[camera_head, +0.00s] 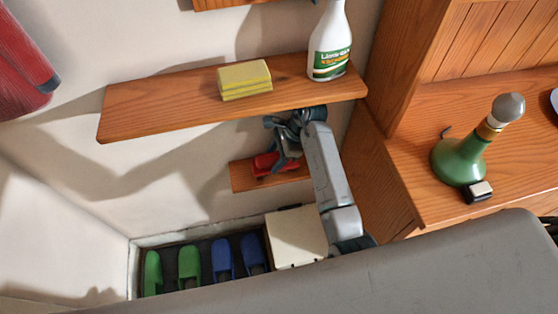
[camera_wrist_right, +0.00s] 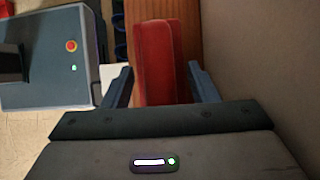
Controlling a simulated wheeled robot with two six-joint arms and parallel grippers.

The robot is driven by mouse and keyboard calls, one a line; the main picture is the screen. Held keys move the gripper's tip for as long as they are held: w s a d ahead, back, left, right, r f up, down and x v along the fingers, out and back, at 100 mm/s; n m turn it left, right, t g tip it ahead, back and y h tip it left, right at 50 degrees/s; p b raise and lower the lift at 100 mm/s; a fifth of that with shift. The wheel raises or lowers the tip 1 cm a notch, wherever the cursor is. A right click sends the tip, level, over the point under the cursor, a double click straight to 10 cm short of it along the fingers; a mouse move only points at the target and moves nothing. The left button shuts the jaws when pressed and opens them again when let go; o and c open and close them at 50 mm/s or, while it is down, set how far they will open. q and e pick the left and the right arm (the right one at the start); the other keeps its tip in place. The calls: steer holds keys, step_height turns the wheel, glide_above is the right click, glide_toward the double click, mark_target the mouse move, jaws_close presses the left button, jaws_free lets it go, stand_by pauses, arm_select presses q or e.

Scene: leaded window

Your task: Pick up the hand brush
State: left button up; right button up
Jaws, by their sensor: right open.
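A red object, which looks like the hand brush (camera_head: 264,167), lies on a small wooden shelf (camera_head: 243,180) below the long shelf. My right gripper (camera_head: 280,153) reaches up to it and covers part of it. In the right wrist view the red brush (camera_wrist_right: 155,60) shows as a long red block between the two open fingers (camera_wrist_right: 162,85). Small gaps show on both sides of it, wider on the right. I cannot tell how deep it sits between the fingers. My left gripper is not in view.
Just above the arm is a long wooden shelf (camera_head: 170,98) with yellow sponges (camera_head: 244,80) and a white spray bottle (camera_head: 330,45). Green and blue slippers (camera_head: 189,264) and a cream box (camera_head: 295,237) are below. A green bottle (camera_head: 462,157) stands on the right counter.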

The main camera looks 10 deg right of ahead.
steer(key=c, duration=1.1)
steer(key=shift+r, duration=0.1)
